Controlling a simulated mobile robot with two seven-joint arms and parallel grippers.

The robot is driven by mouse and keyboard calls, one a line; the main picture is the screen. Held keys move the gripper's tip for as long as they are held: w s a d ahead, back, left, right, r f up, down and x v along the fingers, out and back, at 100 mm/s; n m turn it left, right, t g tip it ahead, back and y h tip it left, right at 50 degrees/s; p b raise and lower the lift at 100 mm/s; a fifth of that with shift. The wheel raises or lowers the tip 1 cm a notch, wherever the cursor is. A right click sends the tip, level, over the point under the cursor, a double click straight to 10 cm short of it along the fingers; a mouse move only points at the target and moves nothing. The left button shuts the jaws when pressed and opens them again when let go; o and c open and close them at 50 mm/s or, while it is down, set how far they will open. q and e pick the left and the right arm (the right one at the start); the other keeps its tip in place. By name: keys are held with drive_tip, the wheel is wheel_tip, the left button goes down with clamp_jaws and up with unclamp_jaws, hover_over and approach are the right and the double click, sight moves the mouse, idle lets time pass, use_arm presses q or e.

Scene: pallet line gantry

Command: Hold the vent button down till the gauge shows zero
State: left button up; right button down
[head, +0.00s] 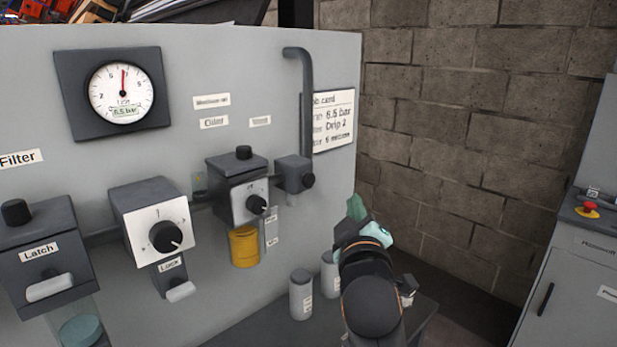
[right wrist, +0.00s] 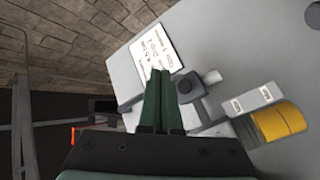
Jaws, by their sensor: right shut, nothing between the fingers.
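The round white gauge (head: 121,94) is on a dark square plate at the upper left of the grey panel. Its red needle points almost straight up and its small display seems to read 6.5 bar. A dark block (head: 290,174) at the foot of a bent pipe carries a round black button (head: 308,181), likely the vent button; no vent label is legible. The block also shows in the right wrist view (right wrist: 190,89). My right gripper (head: 356,208) is shut and empty, right of the block and apart from it. Its green fingers (right wrist: 160,100) show side by side. My left gripper is out of view.
A regulator box (head: 236,190) with a knob and yellow bowl (head: 244,248) is left of the block. A card (head: 334,118) hangs behind the pipe. Two pale canisters (head: 301,294) stand below. A red emergency button (head: 590,207) is on the right cabinet.

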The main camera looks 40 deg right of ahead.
drive_tip(key=shift+d+r, duration=0.25)
drive_tip(key=b, duration=0.1)
approach(314, 178)
drive_tip(key=shift+w+d+r, duration=0.1)
drive_tip(key=shift+w+d, duration=0.7)
drive_tip(key=shift+d, duration=0.3)
drive_tip(key=shift+w+d+r, duration=0.1)
drive_tip(key=shift+w+d, duration=0.75)
drive_tip(key=shift+d, duration=0.3)
drive_tip(key=shift+w, duration=0.1)
idle(0.4)
drive_tip(key=shift+w, duration=0.3)
drive_tip(key=shift+w+a, duration=0.1)
drive_tip(key=shift+w, duration=0.5)
idle(3.6)
